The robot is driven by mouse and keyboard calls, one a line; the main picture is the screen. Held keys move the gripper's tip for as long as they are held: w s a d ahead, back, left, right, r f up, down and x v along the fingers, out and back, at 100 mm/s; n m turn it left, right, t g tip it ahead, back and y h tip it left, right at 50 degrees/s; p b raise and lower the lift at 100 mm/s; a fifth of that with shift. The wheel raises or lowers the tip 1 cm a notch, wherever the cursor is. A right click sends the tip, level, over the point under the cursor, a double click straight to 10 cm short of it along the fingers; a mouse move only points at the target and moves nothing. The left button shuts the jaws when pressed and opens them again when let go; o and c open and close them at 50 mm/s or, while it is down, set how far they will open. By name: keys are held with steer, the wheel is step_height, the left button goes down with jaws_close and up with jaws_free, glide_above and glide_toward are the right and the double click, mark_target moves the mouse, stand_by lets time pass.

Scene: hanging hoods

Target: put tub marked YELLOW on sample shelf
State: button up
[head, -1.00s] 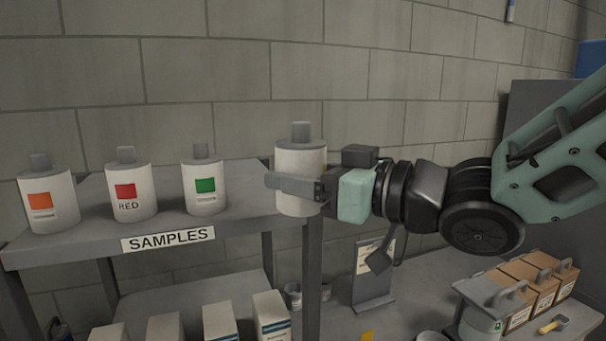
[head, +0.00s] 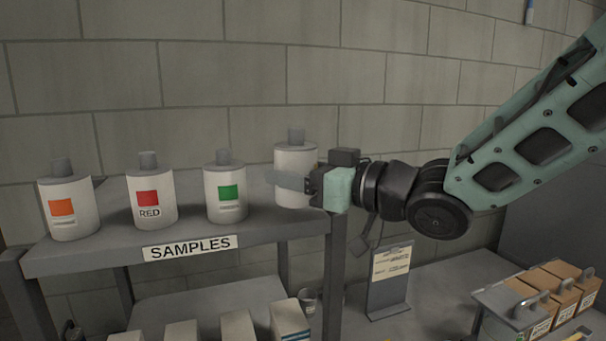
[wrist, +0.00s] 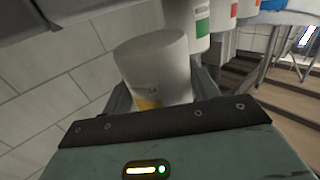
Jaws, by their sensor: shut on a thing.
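My gripper (head: 292,182) is shut on a white tub (head: 296,160) with a grey cap, held upright at the right end of the sample shelf (head: 75,262). In the head view its label is hidden. In the wrist view the tub (wrist: 160,65) sits between the fingers, and part of a yellow patch shows on it. I cannot tell whether its base touches the shelf. The shelf bears a SAMPLES sign (head: 191,248).
Tubs with orange (head: 69,205), red (head: 151,195) and green (head: 225,190) patches stand left of the held tub. White boxes sit on a lower shelf. A sign stand (head: 390,278) and brown boxes (head: 545,290) are at lower right. A block wall is behind.

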steer(key=w, duration=0.1)
steer(key=w+a, duration=0.1)
steer(key=w, duration=0.1)
steer(key=w+p, duration=0.1)
steer(key=w, duration=0.1)
steer(key=shift+w+a+f, duration=0.2)
steer(key=shift+a+f, duration=0.1)
steer(key=shift+w+a+f+b, duration=0.1)
steer(key=shift+w+f+b, duration=0.3)
steer(key=shift+f+b, duration=0.35)
steer(key=shift+f+b, duration=0.4)
steer(key=shift+f, duration=0.05)
steer(key=o, duration=0.9)
